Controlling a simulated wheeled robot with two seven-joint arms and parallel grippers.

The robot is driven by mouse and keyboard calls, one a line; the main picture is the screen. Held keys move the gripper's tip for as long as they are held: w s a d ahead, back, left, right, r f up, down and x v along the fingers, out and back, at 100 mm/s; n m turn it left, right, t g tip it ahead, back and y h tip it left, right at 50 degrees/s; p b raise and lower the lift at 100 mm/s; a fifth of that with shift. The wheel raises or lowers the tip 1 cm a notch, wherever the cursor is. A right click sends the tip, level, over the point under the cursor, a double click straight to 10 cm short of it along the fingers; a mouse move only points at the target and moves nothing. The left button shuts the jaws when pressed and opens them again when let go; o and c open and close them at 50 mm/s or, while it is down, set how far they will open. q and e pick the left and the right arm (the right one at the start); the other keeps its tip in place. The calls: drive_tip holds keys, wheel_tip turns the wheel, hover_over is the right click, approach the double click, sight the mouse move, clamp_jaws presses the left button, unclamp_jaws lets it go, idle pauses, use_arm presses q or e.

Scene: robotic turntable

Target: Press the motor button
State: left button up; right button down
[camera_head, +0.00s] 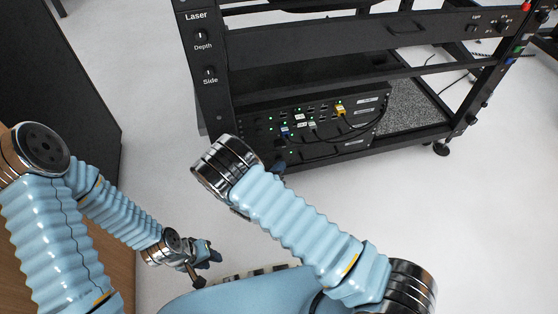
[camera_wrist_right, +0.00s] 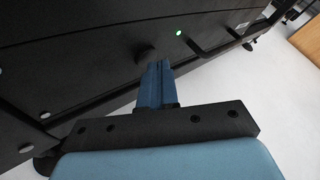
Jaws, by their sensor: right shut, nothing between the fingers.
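No button labelled motor can be read. Coloured buttons sit on the rack's right post in the head view: a red one (camera_head: 525,7) at the top and a green one (camera_head: 519,49) lower down. In the right wrist view my right gripper (camera_wrist_right: 158,66) is shut and empty, its blue fingers pointing at a black panel (camera_wrist_right: 85,60). A dark round knob or button (camera_wrist_right: 145,54) is just left of the fingertips; I cannot tell if they touch. My left gripper (camera_head: 211,257) is low at the left, away from the rack, its opening unclear.
The black rack (camera_head: 290,45) carries Laser knobs on its left post and a cabled electronics box (camera_head: 330,118) on its lower shelf. A green light (camera_wrist_right: 179,32) glows beyond the right fingertips. A dark cabinet (camera_head: 85,80) stands left. White floor (camera_head: 480,210) is clear at right.

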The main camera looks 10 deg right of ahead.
drive_tip(key=shift+s, duration=0.75)
drive_tip(key=s+p, duration=0.2)
drive_tip(key=s, duration=0.4)
drive_tip(key=shift+d, duration=0.1)
